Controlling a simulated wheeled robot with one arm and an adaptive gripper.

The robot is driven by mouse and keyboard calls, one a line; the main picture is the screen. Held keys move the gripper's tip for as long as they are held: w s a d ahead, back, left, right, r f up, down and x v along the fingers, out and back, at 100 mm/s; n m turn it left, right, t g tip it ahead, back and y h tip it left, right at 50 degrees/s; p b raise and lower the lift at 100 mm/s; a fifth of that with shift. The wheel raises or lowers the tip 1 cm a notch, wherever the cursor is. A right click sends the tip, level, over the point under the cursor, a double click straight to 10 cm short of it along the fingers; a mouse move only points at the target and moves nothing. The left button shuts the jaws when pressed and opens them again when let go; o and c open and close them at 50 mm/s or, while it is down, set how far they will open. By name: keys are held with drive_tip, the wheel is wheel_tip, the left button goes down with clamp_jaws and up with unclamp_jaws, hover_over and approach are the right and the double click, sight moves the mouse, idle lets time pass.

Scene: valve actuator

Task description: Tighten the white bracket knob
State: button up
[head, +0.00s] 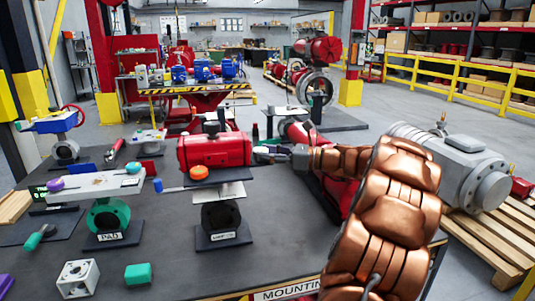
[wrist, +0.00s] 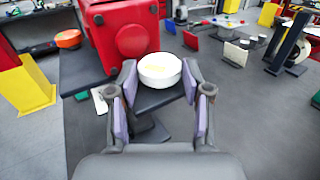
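The white knob (wrist: 160,70) is a round cap on a dark bracket plate (wrist: 157,100) beside the red actuator (wrist: 120,35) in the wrist view. My gripper (wrist: 163,92) is open, its two purple-lined fingers on either side of the knob. A gap shows between the knob and each finger pad, most clearly at the right. In the head view my gripper (head: 272,153) reaches in from the right beside the red actuator (head: 215,150); I cannot make out the white knob there.
An orange knob (head: 199,173) is at the actuator's front, and it also shows in the wrist view (wrist: 68,39). A teal valve (head: 108,217) with a white plate and purple knob (head: 55,184) stands at left. The dark table (head: 175,255) has bare room at the front.

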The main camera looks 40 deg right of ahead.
drive_tip(key=c, duration=0.6)
drive_tip(key=shift+r+m+t+h, duration=0.3)
drive_tip(key=shift+m+h, duration=0.1)
drive_tip(key=shift+h, duration=0.1)
drive_tip(key=shift+s+a+f+m+t+h, duration=0.15)
drive_tip(key=shift+m+t+h, duration=0.3)
drive_tip(key=shift+m+h, duration=0.7)
drive_tip(key=shift+a+m+t+h, duration=0.1)
drive_tip(key=shift+m+t+h, duration=0.45)
drive_tip(key=shift+h, duration=1)
drive_tip(key=o, duration=1.1)
drive_tip(key=shift+f, duration=0.15)
drive_tip(key=shift+a, duration=0.1)
